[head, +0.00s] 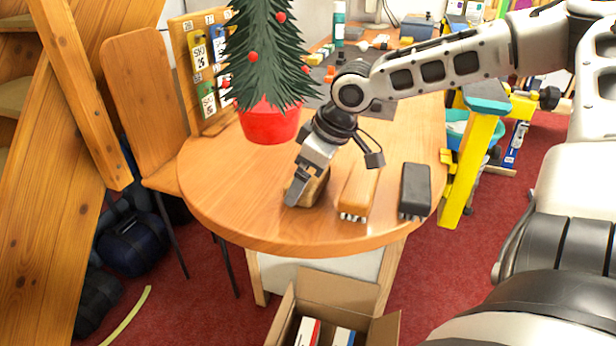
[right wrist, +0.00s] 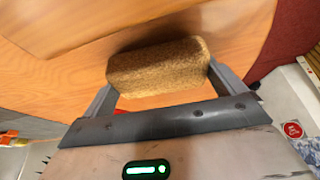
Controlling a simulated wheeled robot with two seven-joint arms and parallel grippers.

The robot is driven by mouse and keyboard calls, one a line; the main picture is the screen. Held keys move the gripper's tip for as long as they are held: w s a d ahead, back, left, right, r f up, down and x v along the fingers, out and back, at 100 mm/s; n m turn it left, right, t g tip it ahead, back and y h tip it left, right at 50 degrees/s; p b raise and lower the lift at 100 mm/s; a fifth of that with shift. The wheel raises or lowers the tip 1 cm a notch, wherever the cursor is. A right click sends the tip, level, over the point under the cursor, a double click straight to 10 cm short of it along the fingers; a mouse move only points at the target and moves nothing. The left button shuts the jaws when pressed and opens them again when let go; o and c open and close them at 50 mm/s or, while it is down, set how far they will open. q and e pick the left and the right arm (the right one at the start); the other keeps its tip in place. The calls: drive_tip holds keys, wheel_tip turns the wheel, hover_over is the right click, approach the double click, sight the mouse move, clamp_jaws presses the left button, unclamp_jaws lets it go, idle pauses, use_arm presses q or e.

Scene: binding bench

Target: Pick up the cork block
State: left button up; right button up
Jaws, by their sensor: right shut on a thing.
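The cork block (right wrist: 158,68) is a brown, speckled, rounded block. In the right wrist view it lies between the two fingers of my right gripper (right wrist: 160,85), which is shut on it. In the head view my right gripper (head: 303,190) points down at the round wooden table, and the cork block (head: 316,188) shows partly behind its fingers, near the table's front. I cannot tell if the block touches the tabletop. My left gripper is not in view.
On the round table (head: 225,190), a wooden-backed brush (head: 359,192) and a dark brush (head: 414,190) lie right of the block. A small tree in a red pot (head: 268,124) stands behind. An open cardboard box (head: 345,290) is on the floor in front.

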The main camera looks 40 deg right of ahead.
drive_tip(key=shift+r, duration=0.5)
drive_tip(key=s+d+r, duration=0.1)
drive_tip(key=s+r, duration=1)
drive_tip(key=s, duration=0.3)
drive_tip(key=shift+r, duration=0.35)
drive_tip(key=shift+d, duration=0.1)
